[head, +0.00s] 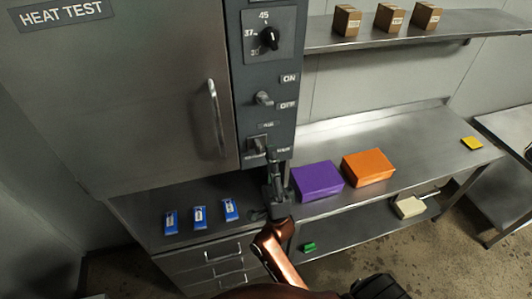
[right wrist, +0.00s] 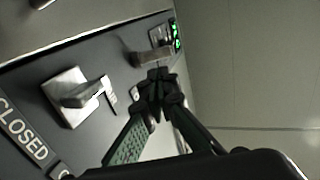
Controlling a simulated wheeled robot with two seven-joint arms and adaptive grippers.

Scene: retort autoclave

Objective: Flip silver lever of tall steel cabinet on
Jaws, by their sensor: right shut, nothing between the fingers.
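The tall steel cabinet (head: 150,85) stands at the left in the head view, with a dark control panel down its right side. A silver lever (head: 263,98) sits between the ON and OFF labels. A second lever on a light plate (head: 257,144) is lower on the panel. My right gripper (head: 272,158) is shut and empty beside this lower plate. In the right wrist view its fingertips (right wrist: 160,77) are close to a grey lever (right wrist: 146,58); I cannot tell if they touch. Another lever on a square plate (right wrist: 75,95) is near the CLOSED label. My left gripper is not in view.
A dial (head: 270,38) is above the levers, and a long door handle (head: 215,115) is left of the panel. A purple box (head: 317,180) and an orange box (head: 368,167) stand on the steel bench. Blue packets (head: 199,214) lie below the cabinet. Green marks (right wrist: 176,37) glow in the wrist view.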

